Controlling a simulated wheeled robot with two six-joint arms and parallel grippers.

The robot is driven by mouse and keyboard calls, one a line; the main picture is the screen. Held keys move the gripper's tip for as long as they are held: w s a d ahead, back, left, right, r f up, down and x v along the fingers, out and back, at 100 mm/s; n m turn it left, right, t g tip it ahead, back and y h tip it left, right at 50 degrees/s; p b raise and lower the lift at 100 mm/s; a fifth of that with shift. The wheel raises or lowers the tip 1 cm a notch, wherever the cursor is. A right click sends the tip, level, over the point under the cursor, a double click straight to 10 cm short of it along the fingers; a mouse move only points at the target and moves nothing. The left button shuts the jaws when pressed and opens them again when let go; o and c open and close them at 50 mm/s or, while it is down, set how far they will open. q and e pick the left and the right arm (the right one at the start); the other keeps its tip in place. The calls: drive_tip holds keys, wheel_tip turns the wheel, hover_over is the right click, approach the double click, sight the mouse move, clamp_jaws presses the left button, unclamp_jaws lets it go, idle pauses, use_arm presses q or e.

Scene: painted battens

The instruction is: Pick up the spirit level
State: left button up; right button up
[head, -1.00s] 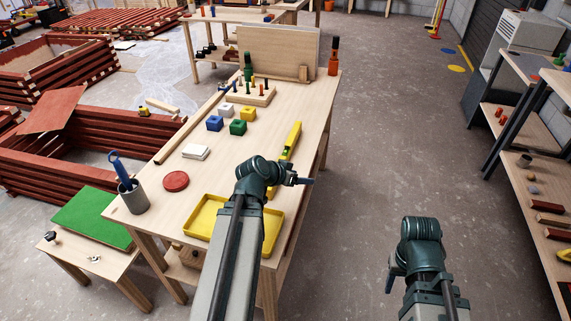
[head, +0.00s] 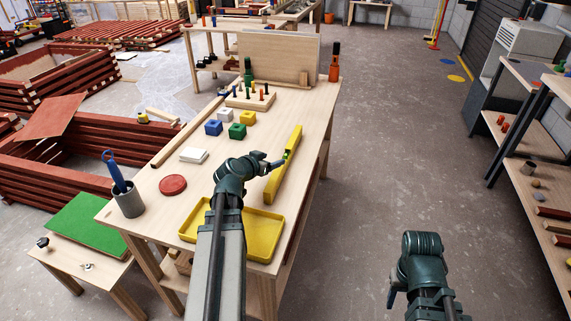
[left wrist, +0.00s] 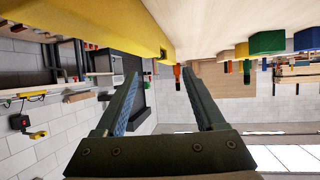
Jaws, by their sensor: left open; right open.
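The yellow spirit level (head: 277,182) lies lengthwise along the right side of the wooden table. In the left wrist view, its long yellow body (left wrist: 110,22) crosses the upper left, beside the fingers and not between them. My left gripper (head: 279,161) is at the level's middle and hides a little of it; whether it touches the level I cannot tell. In the left wrist view, its two fingers (left wrist: 162,74) are apart with nothing between them. My right gripper (head: 391,298) hangs over the floor at the lower right, away from the table; its fingers are small here.
A yellow tray (head: 263,246) sits at the table's near end. A red disc (head: 173,185), a white block (head: 194,155), coloured blocks (head: 237,131) and a peg board (head: 250,101) stand further left and back. The floor right of the table is clear.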

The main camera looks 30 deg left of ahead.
sight(285, 155)
use_arm(q)
drive_tip(key=b+x, duration=0.1)
drive_tip(key=x, duration=0.3)
drive_tip(key=b+x, duration=0.1)
drive_tip(key=x, duration=0.3)
drive_tip(key=shift+w+d+r+b, duration=0.1)
drive_tip(key=shift+w+d+b, duration=0.1)
drive_tip(key=shift+b, duration=0.1)
drive_tip(key=shift+s, duration=0.1)
clamp_jaws()
